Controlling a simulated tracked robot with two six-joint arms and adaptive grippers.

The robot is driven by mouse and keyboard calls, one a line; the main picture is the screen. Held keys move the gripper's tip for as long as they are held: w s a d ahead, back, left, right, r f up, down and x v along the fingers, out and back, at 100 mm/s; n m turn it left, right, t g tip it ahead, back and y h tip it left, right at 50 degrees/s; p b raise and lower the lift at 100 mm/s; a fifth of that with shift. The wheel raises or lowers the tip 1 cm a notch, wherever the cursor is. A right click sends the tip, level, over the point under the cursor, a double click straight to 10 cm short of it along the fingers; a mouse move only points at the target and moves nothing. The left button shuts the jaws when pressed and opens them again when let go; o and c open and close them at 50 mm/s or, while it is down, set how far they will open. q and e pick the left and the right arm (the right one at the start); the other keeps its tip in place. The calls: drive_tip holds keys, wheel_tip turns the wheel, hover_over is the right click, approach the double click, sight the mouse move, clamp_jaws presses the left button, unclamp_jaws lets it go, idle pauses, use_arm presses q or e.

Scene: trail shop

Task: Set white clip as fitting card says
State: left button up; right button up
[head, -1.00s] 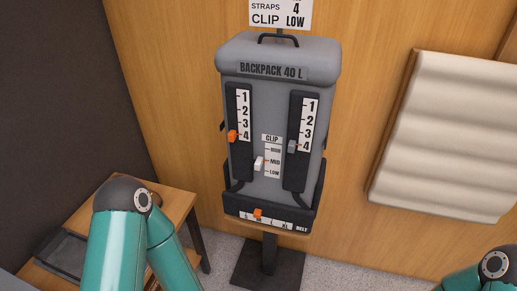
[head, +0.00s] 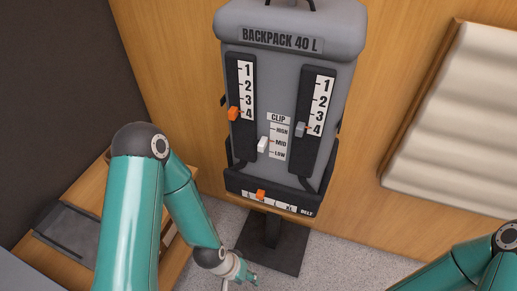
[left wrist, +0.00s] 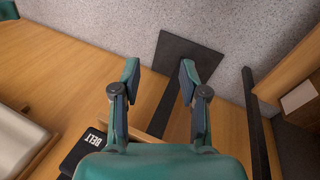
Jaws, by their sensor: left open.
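The white clip (head: 262,145) sits on the front of the grey backpack (head: 290,75) in the head view. It is beside the scale (head: 279,138) marked HIGH, MID and LOW, level with about MID. The fitting card is out of view now; earlier its visible part read CLIP LOW. My left gripper (head: 242,278) is low at the bottom of the head view, below the backpack and apart from the clip. In the left wrist view its two fingers (left wrist: 159,72) are spread and empty. The clip does not show there. My right gripper is out of view.
An orange belt slider (head: 260,194) sits below. The stand has a dark base plate (head: 270,243). A wooden table (head: 60,265) with a grey tray (head: 72,236) is at left.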

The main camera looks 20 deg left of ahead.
use_arm(q)
drive_tip(key=w+r+m+t+y+b, duration=0.15)
drive_tip(key=w+r+t+b, duration=0.25)
drive_tip(key=w+b, duration=0.45)
drive_tip(key=t+y+b, duration=0.2)
drive_tip(key=t+b, duration=1.1)
drive_tip(key=b, duration=0.3)
approach(260, 147)
drive_tip(key=s, duration=0.7)
drive_tip(key=shift+m, duration=0.35)
drive_tip(key=w+p, duration=0.3)
drive_tip(key=w, duration=1.1)
drive_tip(key=shift+w+d+r, duration=0.1)
drive_tip(key=shift+w, duration=0.95)
drive_tip(key=shift+c, duration=0.2)
clamp_jaws()
